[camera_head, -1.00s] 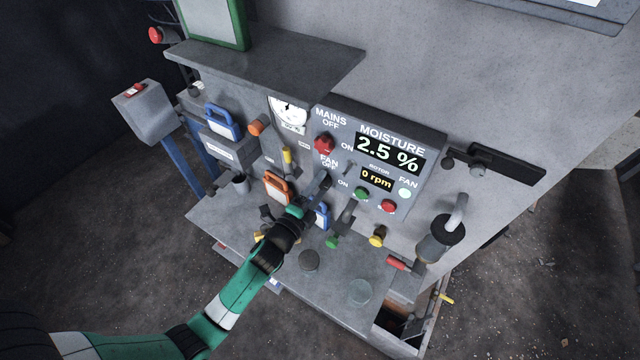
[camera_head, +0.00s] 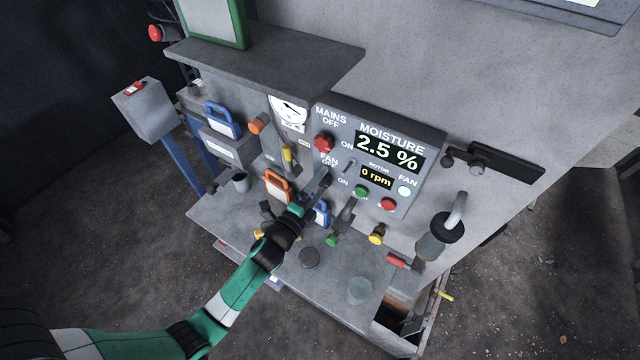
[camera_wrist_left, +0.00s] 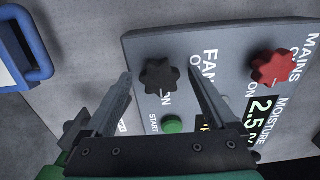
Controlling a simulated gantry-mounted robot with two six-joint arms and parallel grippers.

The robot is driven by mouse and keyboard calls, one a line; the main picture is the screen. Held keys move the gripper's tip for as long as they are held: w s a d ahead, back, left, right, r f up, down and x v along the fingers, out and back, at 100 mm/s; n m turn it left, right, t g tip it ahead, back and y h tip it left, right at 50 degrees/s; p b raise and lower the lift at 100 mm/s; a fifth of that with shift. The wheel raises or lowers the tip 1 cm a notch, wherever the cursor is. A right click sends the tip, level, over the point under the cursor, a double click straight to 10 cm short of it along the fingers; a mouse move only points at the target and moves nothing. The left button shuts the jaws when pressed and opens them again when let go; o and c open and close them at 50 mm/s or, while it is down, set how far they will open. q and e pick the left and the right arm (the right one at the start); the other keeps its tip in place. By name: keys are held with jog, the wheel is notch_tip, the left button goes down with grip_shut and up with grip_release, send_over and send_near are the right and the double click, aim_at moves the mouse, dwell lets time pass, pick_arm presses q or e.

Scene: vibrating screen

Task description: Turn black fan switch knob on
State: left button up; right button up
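The black fan switch knob (camera_wrist_left: 158,76) is a lobed knob on the grey control panel (camera_wrist_left: 215,50), with FAN lettering beside it in the left wrist view. My left gripper (camera_wrist_left: 159,74) is open, its fingertips on either side of the knob. I cannot tell whether they touch it. In the head view my left gripper (camera_head: 324,178) is at the panel's lower left and hides the knob. The right gripper is not in view.
A red mains knob (camera_head: 324,143) sits above the fan knob. A green button (camera_head: 361,192) and a red button (camera_head: 388,205) are to the right, under the display (camera_head: 389,153) reading 2.5 %. Blue (camera_wrist_left: 30,45) and orange (camera_head: 278,186) handled parts are nearby.

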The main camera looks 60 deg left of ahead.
pick_arm(q)
jog(key=b+v, duration=0.1)
jog(key=v, duration=1)
jog(key=shift+s+d+b, duration=0.15)
jog(key=shift+s+b, duration=0.15)
